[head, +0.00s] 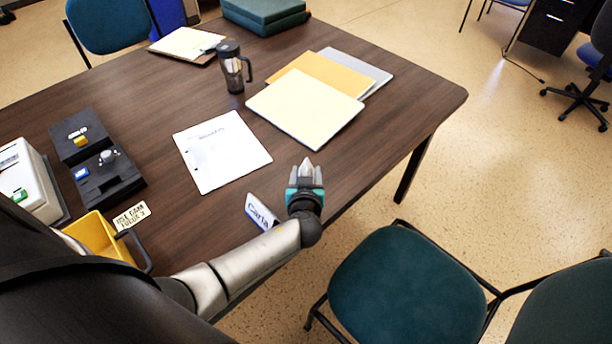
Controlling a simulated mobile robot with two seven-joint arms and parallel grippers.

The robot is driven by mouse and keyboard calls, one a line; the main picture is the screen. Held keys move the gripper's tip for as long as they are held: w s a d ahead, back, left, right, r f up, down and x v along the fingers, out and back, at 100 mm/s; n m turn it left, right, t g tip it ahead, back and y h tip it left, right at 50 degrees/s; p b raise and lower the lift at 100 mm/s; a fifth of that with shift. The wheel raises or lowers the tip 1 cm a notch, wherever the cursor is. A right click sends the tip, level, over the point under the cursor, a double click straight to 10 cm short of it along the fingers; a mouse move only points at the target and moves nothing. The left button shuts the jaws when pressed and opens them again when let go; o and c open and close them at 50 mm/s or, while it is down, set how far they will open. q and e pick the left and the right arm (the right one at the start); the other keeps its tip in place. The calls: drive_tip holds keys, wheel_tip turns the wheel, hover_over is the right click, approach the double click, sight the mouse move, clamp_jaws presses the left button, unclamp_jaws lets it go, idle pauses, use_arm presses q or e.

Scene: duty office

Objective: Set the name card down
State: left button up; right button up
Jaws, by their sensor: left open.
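The name card (261,211) is a small white and blue tent-like card reading "Carla". It stands tilted in the picture on the brown table (330,170), near the front edge. My left gripper (306,170) is just to the right of the card and a little above it in the picture, with its teal and grey fingers pointing away from me. It is open, and I see nothing between the fingers. The forearm passes close in front of the card and may hide its lower edge. My right gripper is not in view.
A printed sheet (221,150) lies left of the gripper, and folders (305,108) lie beyond it. A dark travel mug (231,68), a black device (103,165) and a yellow bin (98,236) stand on the table. A teal chair (405,290) is close at the front right.

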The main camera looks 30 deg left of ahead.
use_arm(q)
drive_tip(key=shift+r, duration=0.15)
drive_tip(key=p+v, duration=0.1)
drive_tip(key=v, duration=0.9)
drive_tip(key=shift+s+d+r+p, duration=0.15)
drive_tip(key=shift+s+p, duration=0.2)
drive_tip(key=shift+p, duration=0.05)
drive_tip(key=shift+s+d+r, duration=0.25)
drive_tip(key=shift+s, duration=0.25)
